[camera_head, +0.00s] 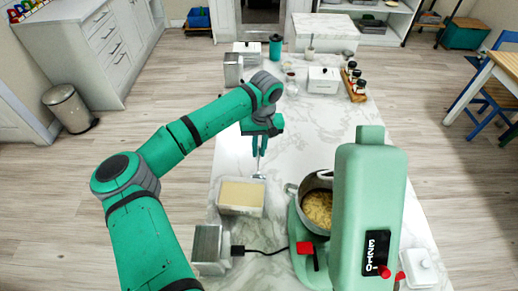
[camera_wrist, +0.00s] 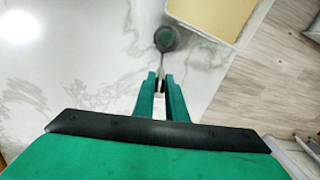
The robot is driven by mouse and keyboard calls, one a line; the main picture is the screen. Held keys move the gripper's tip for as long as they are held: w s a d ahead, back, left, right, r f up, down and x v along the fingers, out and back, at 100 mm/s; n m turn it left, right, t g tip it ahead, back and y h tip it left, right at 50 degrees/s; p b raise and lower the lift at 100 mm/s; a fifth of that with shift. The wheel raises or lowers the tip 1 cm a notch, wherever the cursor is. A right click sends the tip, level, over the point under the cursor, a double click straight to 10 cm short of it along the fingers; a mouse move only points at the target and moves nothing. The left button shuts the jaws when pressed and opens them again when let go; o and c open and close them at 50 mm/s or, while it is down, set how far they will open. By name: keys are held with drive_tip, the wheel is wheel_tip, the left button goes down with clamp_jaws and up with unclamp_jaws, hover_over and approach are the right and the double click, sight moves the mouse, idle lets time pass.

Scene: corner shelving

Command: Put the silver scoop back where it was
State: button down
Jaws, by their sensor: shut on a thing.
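The silver scoop (camera_head: 259,174) hangs below my gripper (camera_head: 260,152) in the head view, above the marble counter or close to it. My gripper is shut on its handle. In the wrist view the fingers (camera_wrist: 161,80) pinch the thin handle, and the scoop's round dark head (camera_wrist: 166,39) points away from them. The head is close beside a clear tub of pale yellow stuff (camera_head: 242,211), which also shows in the wrist view (camera_wrist: 212,14). I cannot tell whether the scoop touches the counter.
A green stand mixer (camera_head: 368,205) with a metal bowl (camera_head: 295,187) stands right of the tub. A metal box (camera_head: 207,245) and a black cord are near the front. Spice jars (camera_head: 353,80), a white box (camera_head: 323,80) and canisters stand farther back. The mid-counter (camera_head: 310,130) is clear.

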drive_tip(key=c, duration=1.8)
unclamp_jaws()
drive_tip(key=shift+o, duration=0.2)
wheel_tip(320, 180, up, 12)
drive_tip(key=shift+d, duration=0.4)
drive_tip(key=shift+w, duration=0.1)
